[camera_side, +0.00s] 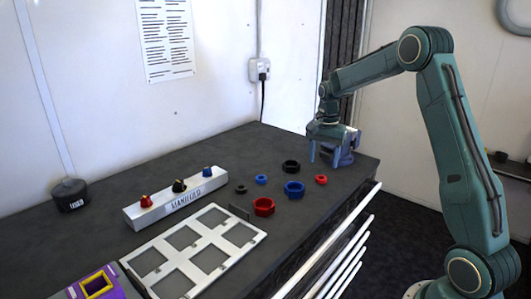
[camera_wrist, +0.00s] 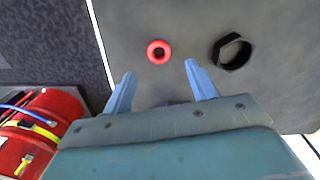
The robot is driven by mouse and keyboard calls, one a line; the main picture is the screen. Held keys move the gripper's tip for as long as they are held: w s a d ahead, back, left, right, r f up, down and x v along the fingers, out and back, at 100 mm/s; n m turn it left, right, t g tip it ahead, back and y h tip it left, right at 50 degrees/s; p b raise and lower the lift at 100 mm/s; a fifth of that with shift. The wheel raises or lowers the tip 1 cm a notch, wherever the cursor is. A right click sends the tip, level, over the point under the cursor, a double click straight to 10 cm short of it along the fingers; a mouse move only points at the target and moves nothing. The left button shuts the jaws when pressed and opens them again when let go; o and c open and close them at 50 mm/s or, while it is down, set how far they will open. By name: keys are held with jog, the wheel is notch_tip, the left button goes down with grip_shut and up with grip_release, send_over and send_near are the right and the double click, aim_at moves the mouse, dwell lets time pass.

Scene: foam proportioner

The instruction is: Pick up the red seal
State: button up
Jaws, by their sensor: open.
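Two red rings lie on the dark bench in the side view: a small one (camera_side: 321,180) near the right edge and a larger one (camera_side: 264,206) nearer the middle. The pictures do not show which is the red seal. My gripper (camera_side: 330,157) is open and empty above the far right part of the bench, beyond the small red ring. In the wrist view, a small red ring (camera_wrist: 159,42) lies just ahead of the gap between the open fingers of my gripper (camera_wrist: 159,69). Nothing is between the fingers.
A black ring (camera_side: 291,163) also shows in the wrist view (camera_wrist: 218,52). Blue rings, large (camera_side: 294,194) and small (camera_side: 261,177), and a small black ring (camera_side: 240,189) lie nearby. A manifold block (camera_side: 180,207), grid frame (camera_side: 245,250) and purple holder (camera_side: 116,284) stand left. A red cylinder (camera_wrist: 65,103) is below.

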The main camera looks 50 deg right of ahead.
aim_at(322, 177)
jog(key=shift+f, duration=0.35)
jog(key=shift+f, duration=2.45)
jog(key=shift+c, duration=0.2)
jog(key=c, duration=1)
